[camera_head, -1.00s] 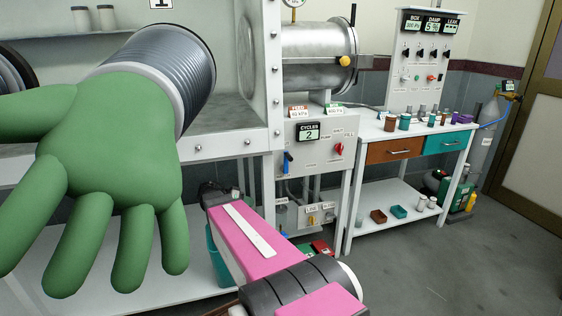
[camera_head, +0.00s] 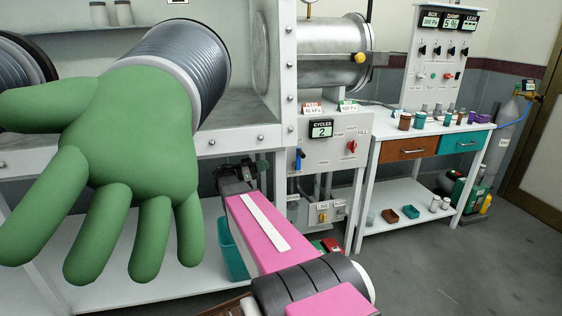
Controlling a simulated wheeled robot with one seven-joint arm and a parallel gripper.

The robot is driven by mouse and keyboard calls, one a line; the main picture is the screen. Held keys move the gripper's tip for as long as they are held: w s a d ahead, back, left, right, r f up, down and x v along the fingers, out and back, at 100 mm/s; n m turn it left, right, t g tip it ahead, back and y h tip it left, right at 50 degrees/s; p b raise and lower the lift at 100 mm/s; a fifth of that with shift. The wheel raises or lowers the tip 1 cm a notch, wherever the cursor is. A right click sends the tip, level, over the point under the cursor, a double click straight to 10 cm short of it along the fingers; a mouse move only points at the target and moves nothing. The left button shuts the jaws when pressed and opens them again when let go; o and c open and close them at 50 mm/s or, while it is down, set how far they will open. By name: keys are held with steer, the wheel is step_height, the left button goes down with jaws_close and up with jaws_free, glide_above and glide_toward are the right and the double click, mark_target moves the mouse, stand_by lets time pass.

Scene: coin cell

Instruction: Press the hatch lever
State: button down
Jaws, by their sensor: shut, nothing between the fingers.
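The cell's front panel (camera_head: 325,150) stands under the steel chamber (camera_head: 325,55). It carries a blue upright lever (camera_head: 299,159) at its left edge and a red knob (camera_head: 352,146) at its right. A yellow knob (camera_head: 360,58) sits on the chamber's right end. Which of these is the hatch lever I cannot tell for sure. My pink arm reaches in from the bottom. My dark gripper (camera_head: 258,167) is small at its far end, shut and empty, left of the blue lever and apart from it in the picture. Its fingertips are hard to make out.
A large green glove (camera_head: 115,170) on a ribbed sleeve hangs at the left, close to my arm. A teal bin (camera_head: 232,255) stands low behind my arm. A white side table (camera_head: 400,152) with jars and drawers stands right.

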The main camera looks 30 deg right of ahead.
steer(key=x, duration=1.3)
steer(key=shift+d, duration=0.2)
